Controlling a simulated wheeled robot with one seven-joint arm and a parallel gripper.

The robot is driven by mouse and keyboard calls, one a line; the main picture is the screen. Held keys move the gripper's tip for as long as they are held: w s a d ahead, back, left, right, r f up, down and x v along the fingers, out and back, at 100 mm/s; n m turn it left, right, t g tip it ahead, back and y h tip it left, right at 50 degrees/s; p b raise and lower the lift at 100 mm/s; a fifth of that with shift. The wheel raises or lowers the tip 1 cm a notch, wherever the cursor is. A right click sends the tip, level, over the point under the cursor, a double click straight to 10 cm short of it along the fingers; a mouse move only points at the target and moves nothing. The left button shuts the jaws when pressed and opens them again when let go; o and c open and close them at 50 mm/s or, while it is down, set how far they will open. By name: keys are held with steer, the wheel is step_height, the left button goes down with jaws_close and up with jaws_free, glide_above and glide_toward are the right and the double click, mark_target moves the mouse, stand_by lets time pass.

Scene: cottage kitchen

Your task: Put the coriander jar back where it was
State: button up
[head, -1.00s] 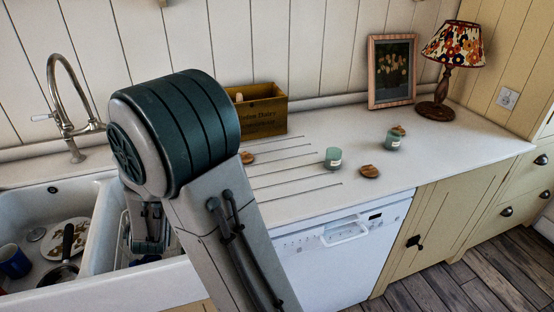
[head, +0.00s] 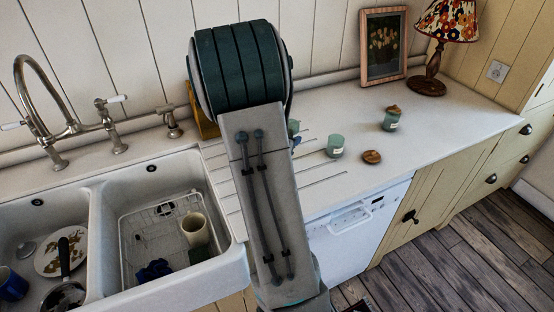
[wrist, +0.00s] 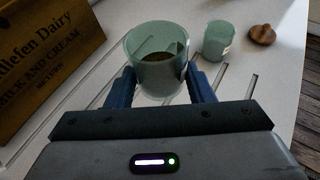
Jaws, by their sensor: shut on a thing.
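My gripper (wrist: 160,82) is shut on an open-topped green glass jar (wrist: 158,62) in the wrist view, one blue finger on each side. Something brown shows inside it. Its label is not visible, and I cannot tell whether its base touches the counter. In the head view my arm hides most of this jar. A second green jar (head: 335,146), open, stands to the right, with a round wooden lid (head: 371,157) beside it; both show in the wrist view too. A third green jar (head: 391,120) with a wooden lid on top stands farther back. Labels are too small to read.
A wooden dairy crate (wrist: 45,62) stands left of the held jar. A framed picture (head: 383,45) and a lamp (head: 437,45) stand at the back right. The double sink (head: 225,265) is on the left. The counter's right end (head: 455,115) is clear.

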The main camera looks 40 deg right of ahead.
steer(key=s+d+r+m+g+h, duration=0.1)
steer(key=s+d+r+m+g, duration=0.1)
steer(key=s+d, duration=0.35)
steer(key=shift+g, duration=0.3)
steer(key=w+a+f+p, duration=0.1)
steer(key=w+a+f, duration=0.1)
steer(key=a, duration=0.1)
steer(key=w+a+f+p, duration=0.1)
steer(key=w+a+f, duration=0.1)
steer(key=w+a, duration=0.1)
steer(key=w+a+f+p, duration=0.2)
steer(key=f, duration=0.1)
steer(key=shift+w+a, duration=0.3)
steer(key=shift+a, duration=0.1)
steer(key=shift+f+p, duration=0.7)
steer(key=shift+f, duration=1.4)
steer(key=shift+f+b, duration=0.2)
steer(key=shift+b, duration=0.1)
steer(key=o, duration=1)
